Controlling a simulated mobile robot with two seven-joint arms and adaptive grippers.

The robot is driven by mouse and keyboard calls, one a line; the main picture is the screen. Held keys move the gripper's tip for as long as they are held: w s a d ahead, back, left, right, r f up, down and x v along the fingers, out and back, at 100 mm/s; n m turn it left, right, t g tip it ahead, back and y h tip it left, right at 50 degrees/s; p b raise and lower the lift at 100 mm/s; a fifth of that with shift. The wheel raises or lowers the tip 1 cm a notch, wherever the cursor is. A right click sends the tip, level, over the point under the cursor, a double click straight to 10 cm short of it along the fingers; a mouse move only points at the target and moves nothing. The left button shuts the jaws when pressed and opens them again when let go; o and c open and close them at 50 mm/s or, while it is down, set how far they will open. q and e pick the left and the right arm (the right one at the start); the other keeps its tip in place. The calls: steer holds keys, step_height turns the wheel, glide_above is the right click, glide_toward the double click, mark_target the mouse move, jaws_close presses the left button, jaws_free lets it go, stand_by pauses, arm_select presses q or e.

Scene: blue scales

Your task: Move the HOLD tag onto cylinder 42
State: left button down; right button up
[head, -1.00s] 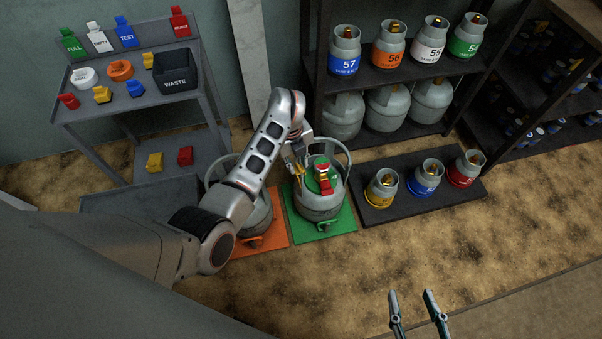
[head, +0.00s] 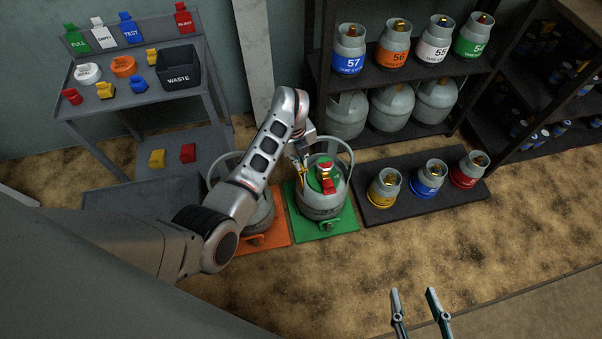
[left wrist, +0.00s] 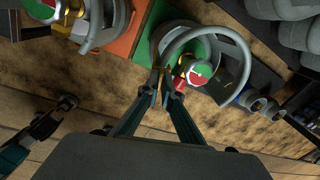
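My left gripper (head: 298,159) is at the upper left side of the green-topped gas cylinder (head: 322,196) on the green mat. In the left wrist view the fingertips (left wrist: 160,80) are close together around a narrow yellow piece, apparently the HOLD tag (left wrist: 160,90); its lettering cannot be read. The piece is beside the cylinder's red-and-green gauge (left wrist: 198,72), and whether it touches the cylinder is unclear. No number 42 is readable on this cylinder or on the one on the orange mat (head: 268,238), which my arm partly covers. My right gripper (head: 420,305) is open and empty, low over the floor.
A grey stand (head: 130,128) at left bears FULL, TEST and other tags, rings, coloured pieces and a black WASTE bin (head: 180,78). Three small cylinders stand on a dark mat (head: 405,212) at right. A shelf (head: 400,75) with cylinders stands behind. The front floor is clear.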

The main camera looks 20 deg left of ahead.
arm_select(q)
steer(key=shift+w+r+p, duration=0.1)
steer(key=shift+r+p, duration=0.35)
steer(key=shift+r, duration=0.6)
steer(key=shift+r+p, duration=0.45)
steer(key=shift+r, duration=0.4)
arm_select(e)
steer(key=shift+t, duration=0.4)
steer(key=r, duration=0.1)
steer(key=w+r, duration=0.2)
steer(key=r, duration=0.1)
steer(key=shift+a, duration=0.1)
arm_select(q)
steer(key=shift+f, duration=0.15)
steer(key=f, duration=0.1)
steer(key=f+b, duration=0.2)
steer(key=shift+s+f, duration=0.25)
steer(key=shift+f, duration=0.1)
steer(key=shift+w+f, duration=0.1)
steer(key=shift+f, duration=0.1)
steer(key=shift+r, duration=0.15)
arm_select(e)
steer(key=shift+g, duration=0.6)
steer(key=s+f, duration=0.1)
steer(key=f, duration=0.2)
steer(key=s+f, duration=0.1)
steer(key=shift+s+f, duration=0.3)
steer(key=shift+f, duration=0.05)
steer(key=shift+w+r, duration=0.1)
